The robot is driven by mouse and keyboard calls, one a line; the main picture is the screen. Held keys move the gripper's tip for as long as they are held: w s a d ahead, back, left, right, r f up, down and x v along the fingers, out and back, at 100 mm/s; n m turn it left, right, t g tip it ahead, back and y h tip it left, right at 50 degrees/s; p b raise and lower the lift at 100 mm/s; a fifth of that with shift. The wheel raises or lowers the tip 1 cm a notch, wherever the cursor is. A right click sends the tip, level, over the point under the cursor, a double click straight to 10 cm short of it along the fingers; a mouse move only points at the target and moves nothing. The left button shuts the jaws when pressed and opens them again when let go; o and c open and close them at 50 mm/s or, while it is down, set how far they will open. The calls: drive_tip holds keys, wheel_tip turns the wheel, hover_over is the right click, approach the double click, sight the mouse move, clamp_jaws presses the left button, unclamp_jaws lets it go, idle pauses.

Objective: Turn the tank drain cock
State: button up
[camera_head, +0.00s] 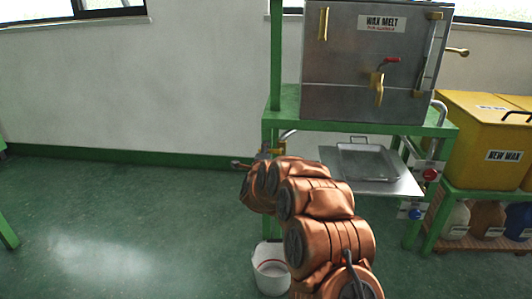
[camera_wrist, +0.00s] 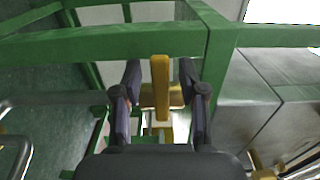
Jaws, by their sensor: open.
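A yellow brass lever (camera_wrist: 160,86) stands upright in the wrist view, with a crosswise brass part behind it. It looks like the drain cock's handle. My gripper (camera_wrist: 160,68) is open, with one dark finger on each side of the lever and visible gaps to both. In the head view a small brass piece (camera_head: 279,149) shows beside the green post, under the tank's left side. My arm hides most of that area and I cannot make out the fingers there. The steel WAX MELT tank (camera_head: 340,60) stands above on a green frame.
A white bucket (camera_head: 271,270) stands on the floor beside my arm. A metal tray (camera_head: 368,160) lies on the shelf under the tank. Another brass valve (camera_head: 378,88) with a red handle is on the tank's front. Yellow NEW WAX bins (camera_head: 485,130) stand right; left floor is clear.

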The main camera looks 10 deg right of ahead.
clamp_jaws()
idle(0.6)
